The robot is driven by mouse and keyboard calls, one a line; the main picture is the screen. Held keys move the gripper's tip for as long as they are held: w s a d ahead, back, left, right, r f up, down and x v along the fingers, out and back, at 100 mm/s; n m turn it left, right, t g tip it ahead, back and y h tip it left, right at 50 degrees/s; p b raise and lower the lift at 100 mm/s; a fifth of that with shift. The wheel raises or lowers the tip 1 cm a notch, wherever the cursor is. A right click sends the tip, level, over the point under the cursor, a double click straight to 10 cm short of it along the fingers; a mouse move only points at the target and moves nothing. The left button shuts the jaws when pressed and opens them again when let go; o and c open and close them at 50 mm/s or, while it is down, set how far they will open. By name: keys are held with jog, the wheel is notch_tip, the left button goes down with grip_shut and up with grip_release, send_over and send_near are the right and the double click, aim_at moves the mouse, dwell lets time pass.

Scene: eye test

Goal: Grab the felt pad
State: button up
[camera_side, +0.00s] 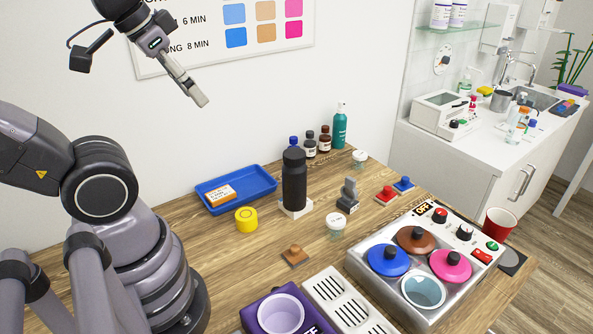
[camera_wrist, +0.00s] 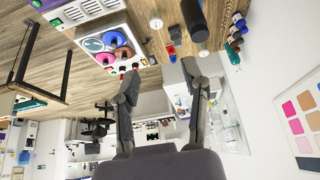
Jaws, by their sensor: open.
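A flat dark grey pad (camera_side: 514,263) lies at the right corner of the wooden table, beside a red cup. It may be the felt pad, but its material is too small to tell. My gripper (camera_side: 201,100) is high at the upper left in the side view, in front of the wall and far from the pad. In the wrist view its two fingers (camera_wrist: 160,88) stand wide apart with nothing between them. I cannot make out the pad for certain in the wrist view.
The red cup (camera_side: 499,223) and a control box (camera_side: 360,262) with coloured lids stand near the pad. A black bottle (camera_side: 294,183), blue tray (camera_side: 262,176), yellow tin (camera_side: 246,219) and purple box (camera_side: 255,314) share the table.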

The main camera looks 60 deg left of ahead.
jog(key=w+d+f+n+g+h, duration=0.5)
jog(key=d+f+g+h, duration=0.15)
jog(key=f, duration=0.35)
jog(key=n+t+h, duration=0.7)
jog(key=n+t, duration=0.1)
jog(key=n, duration=0.8)
send_over(299, 251)
jog(key=s+a, duration=0.2)
notch_tip(299, 251, down, 17)
jog(key=f+n+y, duration=0.1)
jog(key=f+n, duration=0.1)
jog(key=f, duration=0.1)
jog(key=s+a+f+n+t+y, duration=0.1)
jog(key=f+n, duration=0.1)
jog(key=f, duration=0.2)
jog(key=a+f+n+t+y, duration=0.1)
jog(key=f+n+y, duration=0.1)
jog(key=f, duration=0.1)
jog(key=shift+s+a+f+t, duration=0.15)
jog(key=shift+s+f+t, duration=0.1)
jog(key=shift+f, duration=0.55)
jog(key=shift+x, duration=3.65)
grip_shut()
